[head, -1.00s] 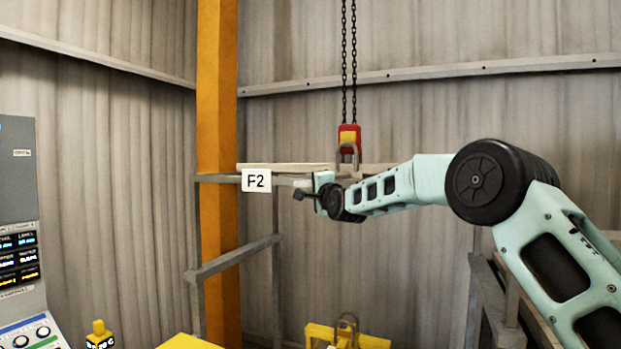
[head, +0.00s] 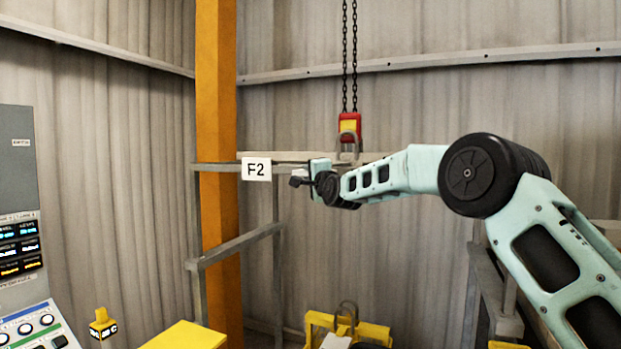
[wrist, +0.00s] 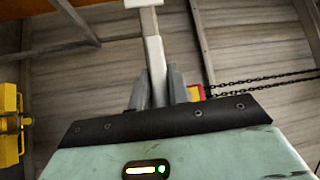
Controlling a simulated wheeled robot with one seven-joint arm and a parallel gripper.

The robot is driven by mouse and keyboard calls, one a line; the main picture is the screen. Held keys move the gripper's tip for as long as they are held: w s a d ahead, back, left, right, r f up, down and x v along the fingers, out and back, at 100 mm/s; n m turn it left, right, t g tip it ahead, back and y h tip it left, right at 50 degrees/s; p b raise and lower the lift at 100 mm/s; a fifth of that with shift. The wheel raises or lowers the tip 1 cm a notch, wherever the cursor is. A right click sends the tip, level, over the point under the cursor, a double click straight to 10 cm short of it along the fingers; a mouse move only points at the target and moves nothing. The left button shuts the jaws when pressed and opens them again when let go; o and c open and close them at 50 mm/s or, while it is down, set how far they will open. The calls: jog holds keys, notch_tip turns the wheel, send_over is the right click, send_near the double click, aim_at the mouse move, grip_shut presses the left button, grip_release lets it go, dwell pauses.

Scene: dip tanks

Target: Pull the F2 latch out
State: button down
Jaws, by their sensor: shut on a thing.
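The white F2 sign (head: 256,169) hangs at the front of a grey rail beside the orange post in the head view. My gripper (head: 298,180) is just right of the sign, at about its height. In the wrist view my gripper's grey fingers (wrist: 158,88) are closed around a pale bar (wrist: 155,52), which I take to be the F2 latch. The bar runs up from between the fingers to a wider crosspiece at the top edge. In the head view the latch cannot be made out clearly behind my gripper.
A red and yellow hook block (head: 349,127) hangs on chains behind my wrist. The orange post (head: 216,110) and grey railing (head: 235,247) stand left of my gripper. A yellow lifting frame (head: 375,333) is below. A control panel (head: 20,235) is at far left.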

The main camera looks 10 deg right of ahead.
jog(key=s+a+b, duration=0.3)
jog(key=s+b, duration=0.1)
jog(key=s, duration=0.1)
jog(key=shift+s+a+b, duration=0.15)
jog(key=shift+a+b, duration=0.15)
jog(key=shift+a, duration=0.1)
jog(key=c, duration=1.3)
grip_release()
jog(key=b+v, duration=0.8)
jog(key=v, duration=0.9)
jog(key=shift+s, duration=0.15)
